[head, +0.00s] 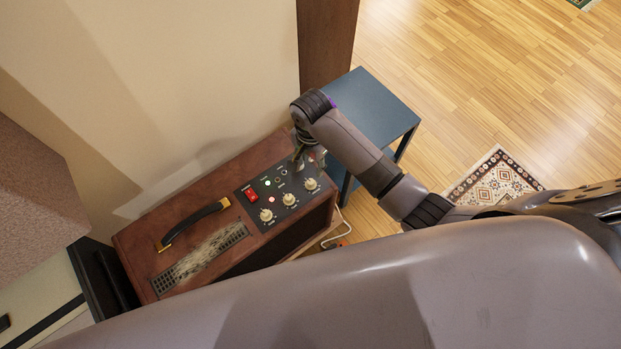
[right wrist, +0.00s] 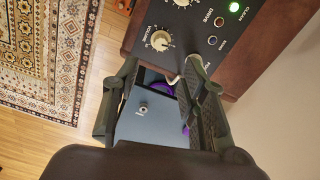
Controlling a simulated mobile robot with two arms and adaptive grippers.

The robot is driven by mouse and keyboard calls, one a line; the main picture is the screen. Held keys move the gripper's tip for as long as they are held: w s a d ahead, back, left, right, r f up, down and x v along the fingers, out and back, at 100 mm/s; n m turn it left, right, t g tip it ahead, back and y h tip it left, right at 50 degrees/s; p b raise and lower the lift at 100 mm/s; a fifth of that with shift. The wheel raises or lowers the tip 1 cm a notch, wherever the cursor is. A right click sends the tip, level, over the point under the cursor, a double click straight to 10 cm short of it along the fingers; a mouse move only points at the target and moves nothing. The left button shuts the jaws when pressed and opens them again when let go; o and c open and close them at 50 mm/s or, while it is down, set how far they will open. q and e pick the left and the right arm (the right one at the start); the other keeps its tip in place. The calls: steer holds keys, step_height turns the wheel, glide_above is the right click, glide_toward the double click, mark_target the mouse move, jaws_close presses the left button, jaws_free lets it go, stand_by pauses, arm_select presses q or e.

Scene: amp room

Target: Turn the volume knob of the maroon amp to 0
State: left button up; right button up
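The maroon amp (head: 190,216) stands against the wall, its black control panel facing up. Three cream knobs line the panel. The volume knob (head: 310,184) is the rightmost, nearest the amp's end, and its VOLUME label shows beside it in the right wrist view (right wrist: 160,41). My right gripper (head: 302,158) is over that end of the panel, close to the volume knob. In the right wrist view its fingers (right wrist: 162,72) are apart with no knob between them; the knob appears just beyond their tips. Whether they touch the panel is unclear. My left gripper is out of view.
A blue side table (head: 365,100) stands beyond the amp's end, with something purple (right wrist: 163,88) on it. The panel also has a red switch (head: 252,195) and a lit green lamp (right wrist: 235,8). A patterned rug (head: 495,176) lies on open wooden floor.

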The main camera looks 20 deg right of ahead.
mark_target(311, 182)
step_height(311, 182, down, 11)
steer(key=shift+w+r+b, duration=0.1)
steer(key=shift+b, duration=0.85)
steer(key=shift+c, duration=0.5)
jaws_close()
